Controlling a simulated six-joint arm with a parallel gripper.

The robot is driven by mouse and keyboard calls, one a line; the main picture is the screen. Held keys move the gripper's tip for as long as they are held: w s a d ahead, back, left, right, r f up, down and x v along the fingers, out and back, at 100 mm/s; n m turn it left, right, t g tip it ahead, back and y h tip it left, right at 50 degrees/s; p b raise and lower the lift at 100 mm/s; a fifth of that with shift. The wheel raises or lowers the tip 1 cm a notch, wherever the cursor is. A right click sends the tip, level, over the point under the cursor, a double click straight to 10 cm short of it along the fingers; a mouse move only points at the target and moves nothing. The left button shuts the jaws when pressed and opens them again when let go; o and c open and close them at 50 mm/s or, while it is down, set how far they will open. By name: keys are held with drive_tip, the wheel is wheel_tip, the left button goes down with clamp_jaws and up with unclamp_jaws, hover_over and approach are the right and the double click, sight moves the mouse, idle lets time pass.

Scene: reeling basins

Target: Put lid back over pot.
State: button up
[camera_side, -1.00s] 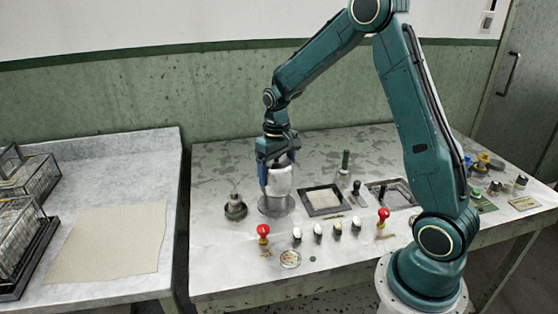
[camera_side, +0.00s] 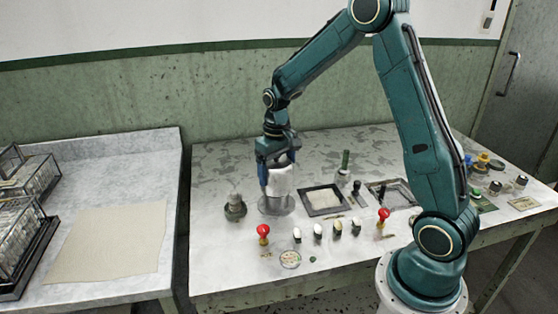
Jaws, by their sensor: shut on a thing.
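A pale, whitish cylindrical body (camera_side: 281,182), which looks like the pot, stands over a flat grey disc (camera_side: 277,206) on the table. My gripper (camera_side: 278,178) points down from above, its blue fingers on either side of the pale body's upper part. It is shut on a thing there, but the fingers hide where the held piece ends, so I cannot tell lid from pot. A small grey piece with a dark round base (camera_side: 235,208) stands just left of the disc; I cannot tell what it is.
Red-knobbed pieces (camera_side: 263,233) and several small pale pegs line the front, with a round dish (camera_side: 290,259). A side table with a beige cloth (camera_side: 105,240) is at left.

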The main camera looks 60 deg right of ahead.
drive_tip(key=shift+f, duration=2.95)
idle(1.9)
drive_tip(key=o, duration=0.9)
drive_tip(key=shift+o, duration=0.2)
drive_tip(key=shift+r, duration=0.15)
drive_tip(key=shift+r, duration=3.4)
